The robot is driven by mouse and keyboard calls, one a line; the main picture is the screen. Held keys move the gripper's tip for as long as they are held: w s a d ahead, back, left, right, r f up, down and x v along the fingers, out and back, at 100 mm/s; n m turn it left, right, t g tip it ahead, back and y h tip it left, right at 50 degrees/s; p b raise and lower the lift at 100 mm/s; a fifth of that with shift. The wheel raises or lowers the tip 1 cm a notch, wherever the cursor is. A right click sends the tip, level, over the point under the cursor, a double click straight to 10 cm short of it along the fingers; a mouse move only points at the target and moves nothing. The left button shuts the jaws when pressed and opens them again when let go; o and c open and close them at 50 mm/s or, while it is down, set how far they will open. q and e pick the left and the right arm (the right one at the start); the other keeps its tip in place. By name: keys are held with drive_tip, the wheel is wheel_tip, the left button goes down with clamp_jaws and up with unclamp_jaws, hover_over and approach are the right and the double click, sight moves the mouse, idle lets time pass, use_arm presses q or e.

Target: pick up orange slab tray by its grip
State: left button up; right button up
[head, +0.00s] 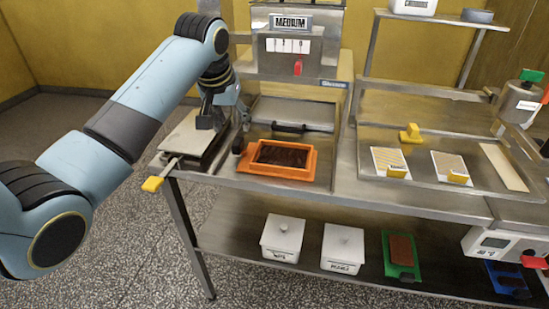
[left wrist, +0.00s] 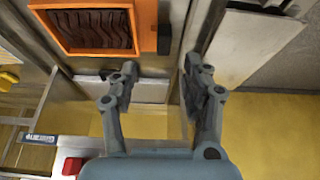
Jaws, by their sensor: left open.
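The orange slab tray (head: 311,162) holds a dark brown, wavy slab and sits on the steel table. A dark grip (head: 238,145) sticks out from its left side. In the left wrist view the orange tray (left wrist: 100,51) is at the upper left, its black grip (left wrist: 164,39) beside its right edge. My left gripper (head: 222,113) is open and empty, above and behind the grip in the head view. In the left wrist view the gripper's fingers (left wrist: 160,70) are spread apart, just below the grip and not touching it. My right gripper is out of view.
A grey plate (head: 186,142) lies left of the tray, with a yellow-tipped handle (head: 152,184) in front. A flat pan with a black handle (head: 289,127) is behind the tray. A machine (head: 295,50) stands behind that. A shallow steel tray (head: 412,187) with patterned pieces is right.

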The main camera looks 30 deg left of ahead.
sight(237, 141)
use_arm(q)
drive_tip(key=x, duration=0.4)
drive_tip(key=shift+w+f, duration=0.1)
drive_tip(key=x, duration=0.5)
drive_tip(key=shift+w+a+f, duration=0.1)
drive_tip(key=shift+a+f, duration=0.05)
drive_tip(key=shift+a, duration=0.25)
clamp_jaws()
